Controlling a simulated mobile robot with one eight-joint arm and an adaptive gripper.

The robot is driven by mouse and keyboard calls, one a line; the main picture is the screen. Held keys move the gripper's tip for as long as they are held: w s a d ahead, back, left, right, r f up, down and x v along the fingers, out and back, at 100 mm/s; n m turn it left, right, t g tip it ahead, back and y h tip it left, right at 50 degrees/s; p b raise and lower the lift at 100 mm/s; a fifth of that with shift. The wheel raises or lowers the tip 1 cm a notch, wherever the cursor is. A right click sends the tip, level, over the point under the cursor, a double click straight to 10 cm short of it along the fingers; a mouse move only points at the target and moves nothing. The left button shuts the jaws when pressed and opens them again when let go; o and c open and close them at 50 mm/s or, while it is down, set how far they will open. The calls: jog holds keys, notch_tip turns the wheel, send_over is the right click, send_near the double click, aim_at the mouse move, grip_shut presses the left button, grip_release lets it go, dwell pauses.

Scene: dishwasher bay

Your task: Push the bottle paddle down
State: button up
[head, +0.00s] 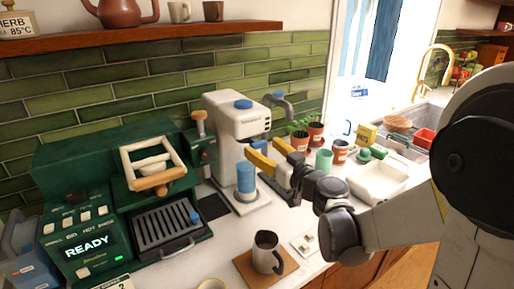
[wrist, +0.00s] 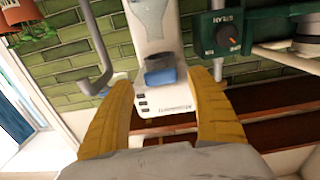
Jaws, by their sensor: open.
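My gripper (head: 271,155) has yellow fingers, which are apart and empty. It is in front of the dispenser's head. In the wrist view the paddle shows between and beyond the fingertips (wrist: 158,72); contact cannot be told.
A green coffee machine (head: 75,195) stands left of the dispenser. A mug (head: 265,252) on a brown board is at the counter's front. A wooden shelf (head: 130,38) runs above.

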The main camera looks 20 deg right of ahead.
jog(key=shift+x, duration=1.35)
jog(key=shift+s, duration=0.1)
jog(key=c, duration=1.4)
notch_tip(320, 180, down, 5)
jog(key=b, duration=0.4)
jog(key=shift+r, duration=0.3)
jog(key=shift+c, duration=0.2)
